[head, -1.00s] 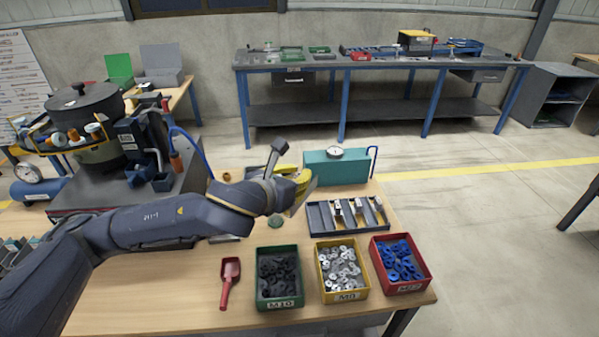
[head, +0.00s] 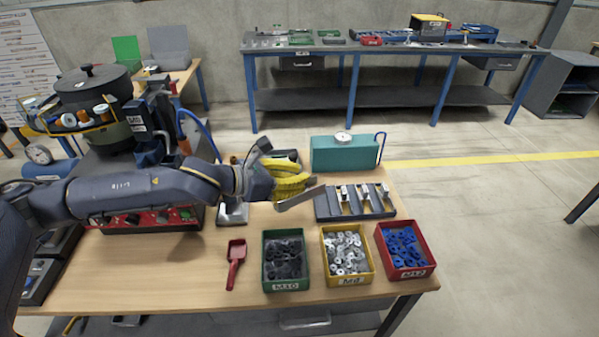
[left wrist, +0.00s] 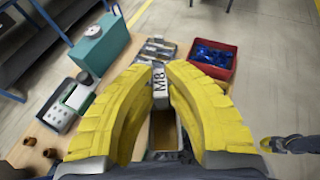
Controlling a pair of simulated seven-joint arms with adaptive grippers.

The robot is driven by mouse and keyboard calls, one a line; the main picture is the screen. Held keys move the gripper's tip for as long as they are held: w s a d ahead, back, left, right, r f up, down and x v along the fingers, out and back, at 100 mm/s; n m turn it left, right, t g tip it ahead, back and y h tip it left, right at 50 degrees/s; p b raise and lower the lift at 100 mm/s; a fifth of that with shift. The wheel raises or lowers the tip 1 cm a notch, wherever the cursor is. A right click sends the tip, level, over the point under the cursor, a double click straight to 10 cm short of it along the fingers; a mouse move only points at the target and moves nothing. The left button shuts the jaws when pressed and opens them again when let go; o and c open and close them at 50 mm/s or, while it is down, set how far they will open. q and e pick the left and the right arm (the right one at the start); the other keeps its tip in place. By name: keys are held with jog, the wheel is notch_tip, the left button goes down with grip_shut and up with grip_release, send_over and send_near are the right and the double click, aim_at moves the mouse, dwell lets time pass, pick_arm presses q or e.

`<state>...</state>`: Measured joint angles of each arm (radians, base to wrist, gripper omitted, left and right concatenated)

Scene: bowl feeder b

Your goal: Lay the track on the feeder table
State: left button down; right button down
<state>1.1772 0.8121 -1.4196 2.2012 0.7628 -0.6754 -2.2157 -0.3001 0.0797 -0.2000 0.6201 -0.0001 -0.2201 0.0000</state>
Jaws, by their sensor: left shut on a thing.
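My left gripper (head: 290,187), with yellow fingers, is shut on a grey bar-like track (head: 301,198) and holds it above the wooden bench. The track's M8 label (left wrist: 159,80) shows between the fingers in the left wrist view; the fingers hide part of it. A dark rack (head: 326,207) with several other tracks stands just right of the gripper. The bowl feeder (head: 95,90) stands at the left, partly behind my left arm. A dark arm with a yellow tip, seemingly my right gripper (left wrist: 268,144), shows at the right edge of the left wrist view; its opening is unclear.
A teal box with a gauge (head: 345,153) stands behind the rack. A green bin (head: 285,286), a yellow bin (head: 349,281) and a red bin (head: 408,273) line the front right. A red scoop (head: 236,262) lies beside them. Bare wood (head: 165,270) lies front left.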

pick_arm(q)
jog(key=shift+s+a+f+m+g+h, duration=0.1)
jog(key=shift+a+f+m+g+h, duration=0.15)
jog(key=shift+f+m+g+h, duration=0.5)
jog(key=shift+a+r+m+g+y, duration=0.1)
jog(key=shift+a+m+g+y, duration=0.05)
jog(key=shift+m+g+y, duration=0.1)
jog(key=shift+s+d+f+m+g, duration=0.2)
jog(key=shift+s+f+m+g, duration=0.1)
jog(key=shift+m+g, duration=0.1)
jog(key=shift+w+a+f+m, duration=0.1)
jog(key=shift+a+f+m, duration=0.05)
jog(key=shift+a+m, duration=0.15)
jog(key=shift+f+m+g+h, duration=0.4)
jog(key=shift+g+h, duration=0.1)
jog(key=shift+g, duration=0.3)
jog(key=shift+s+a+f+m+g, duration=0.2)
jog(key=shift+f+m+g, duration=0.1)
jog(key=shift+m+g, duration=0.15)
jog(key=shift+s+a+f+m+g, duration=0.1)
jog(key=shift+a+f+m+g, duration=0.15)
jog(key=shift+m+g, duration=0.2)
